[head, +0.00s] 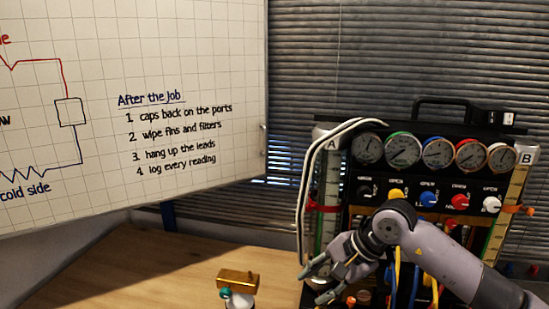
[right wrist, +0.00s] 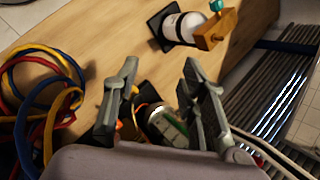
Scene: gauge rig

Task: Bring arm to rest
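My right arm comes in from the lower right in the head view, in front of the gauge rig (head: 432,125). Its right gripper (head: 312,284) is at the rig's lower left, fingers pointing left and apart. The right wrist view shows the same gripper (right wrist: 160,66) with two grey fingers spread and nothing clasped between them. A silver round-ended cylinder with a green label (right wrist: 165,126) shows beyond and between the fingers, near the palm; I cannot tell whether it touches them. My left gripper is in neither view.
A small bottle with a brass block (head: 238,280) stands on the wooden table (head: 150,265), left of the gripper. White hoses (head: 304,190) hang at the rig's left side. Coloured hoses (right wrist: 40,90) lie coiled in the wrist view. A whiteboard (head: 200,60) fills the upper left. The table's left is clear.

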